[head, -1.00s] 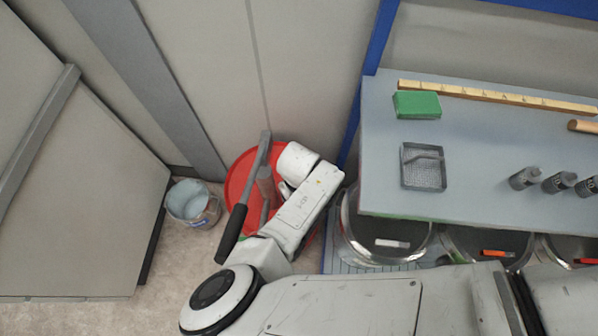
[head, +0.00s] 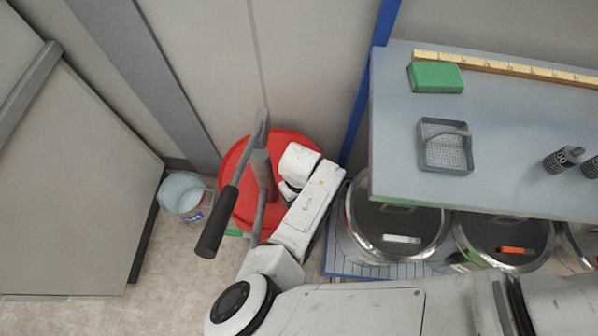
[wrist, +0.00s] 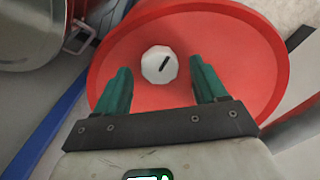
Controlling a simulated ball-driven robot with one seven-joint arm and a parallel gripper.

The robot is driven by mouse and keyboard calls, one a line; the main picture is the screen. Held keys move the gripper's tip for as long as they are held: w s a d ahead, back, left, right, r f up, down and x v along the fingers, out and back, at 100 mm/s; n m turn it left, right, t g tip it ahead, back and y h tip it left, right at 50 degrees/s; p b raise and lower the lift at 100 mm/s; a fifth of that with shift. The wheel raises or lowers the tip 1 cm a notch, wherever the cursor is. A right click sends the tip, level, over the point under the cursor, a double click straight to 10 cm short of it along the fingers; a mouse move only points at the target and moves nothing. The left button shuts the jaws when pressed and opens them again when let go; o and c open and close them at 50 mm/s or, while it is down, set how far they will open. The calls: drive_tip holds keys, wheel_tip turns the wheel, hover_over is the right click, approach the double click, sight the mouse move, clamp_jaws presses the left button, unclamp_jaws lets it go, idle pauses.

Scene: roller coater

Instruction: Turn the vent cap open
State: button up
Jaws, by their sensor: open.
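The vent cap (wrist: 159,65) is a small white many-sided knob with a black line slanting up to the right. It sits on the flat top of a red drum (wrist: 243,45), also seen in the head view (head: 232,170). My gripper (wrist: 160,70) has two green fingers, spread apart, one on each side of the cap in the wrist view. Gaps show between the fingers and the cap; height above the drum top is unclear. In the head view my arm reaches over the drum's right part, and the cap is hidden.
A grey lever with a black grip (head: 216,222) rises at the drum, left of my arm. A bucket (head: 184,195) stands left of it. A grey bench (head: 400,150) with steel pots (head: 385,225) below is close on the right.

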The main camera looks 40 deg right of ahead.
drive_tip(key=shift+f+b, duration=0.3)
drive_tip(key=shift+f, duration=0.35)
drive_tip(key=c, duration=1.1)
drive_tip(key=shift+o, duration=0.2)
